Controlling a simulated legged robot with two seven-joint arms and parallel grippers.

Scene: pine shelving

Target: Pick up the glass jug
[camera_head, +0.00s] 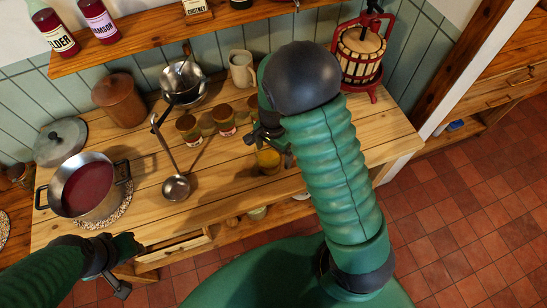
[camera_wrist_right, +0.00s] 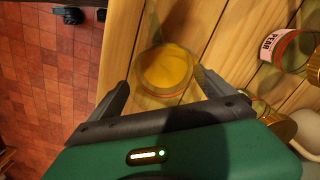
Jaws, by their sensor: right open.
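The glass jug (camera_head: 268,161), with yellow-orange contents, stands on the wooden worktop just below my right gripper (camera_head: 272,143), partly hidden by it. In the right wrist view the jug (camera_wrist_right: 166,70) is seen from above, between the two spread fingers of my right gripper (camera_wrist_right: 160,82). The fingers are open, one on each side of it; I cannot tell whether they touch it. My left gripper (camera_head: 120,268) is low at the left, in front of the worktop edge, away from the jug; its jaw opening is unclear.
Lidded jars (camera_head: 223,118) stand behind the jug, and a ladle (camera_head: 176,187) lies to its left. A pot of red liquid (camera_head: 88,187) is at far left. A mug (camera_head: 241,69) and a red fruit press (camera_head: 360,55) stand at the back. An upper shelf (camera_head: 150,42) runs above.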

